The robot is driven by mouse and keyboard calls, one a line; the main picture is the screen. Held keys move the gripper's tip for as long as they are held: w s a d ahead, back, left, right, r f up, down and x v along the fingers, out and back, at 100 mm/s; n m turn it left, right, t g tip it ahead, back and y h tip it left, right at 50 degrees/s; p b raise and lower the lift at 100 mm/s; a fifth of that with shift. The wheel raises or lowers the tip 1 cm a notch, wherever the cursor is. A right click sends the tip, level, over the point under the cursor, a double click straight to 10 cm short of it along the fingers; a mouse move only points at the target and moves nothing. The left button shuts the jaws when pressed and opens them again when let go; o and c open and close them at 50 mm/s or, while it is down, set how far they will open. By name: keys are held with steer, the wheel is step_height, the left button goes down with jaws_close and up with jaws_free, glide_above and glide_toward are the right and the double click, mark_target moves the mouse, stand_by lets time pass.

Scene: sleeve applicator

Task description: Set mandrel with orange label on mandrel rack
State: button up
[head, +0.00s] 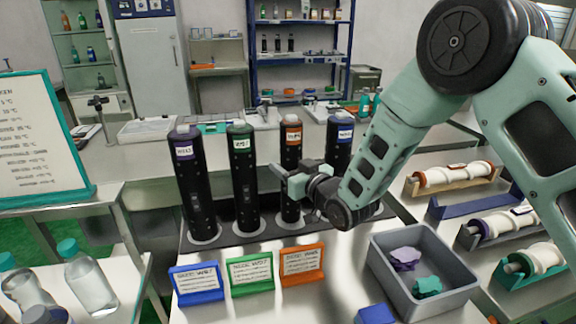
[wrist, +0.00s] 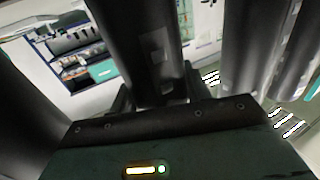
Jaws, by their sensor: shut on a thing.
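The mandrel with the orange label (head: 291,152) is a tall black cylinder, upright, third from the left in a row on the dark mandrel rack (head: 240,238). My gripper (head: 296,180) is shut on it around mid-height, coming from the right. In the wrist view the black mandrel (wrist: 148,45) stands between my two fingers (wrist: 155,95). Its foot is at the rack's light ring; I cannot tell whether it is fully seated. Mandrels with purple (head: 190,185), green (head: 243,180) and blue (head: 338,140) labels stand upright beside it.
Blue (head: 197,283), green (head: 249,276) and orange (head: 302,263) cards stand in front of the rack. A grey bin (head: 423,300) with purple and teal pieces is at the front right. Cradles with white sleeves (head: 452,176) are further right. Neighbouring mandrels stand close on both sides.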

steer(key=o, duration=1.2)
steer(key=shift+f, duration=0.1)
steer(key=shift+o, duration=0.2)
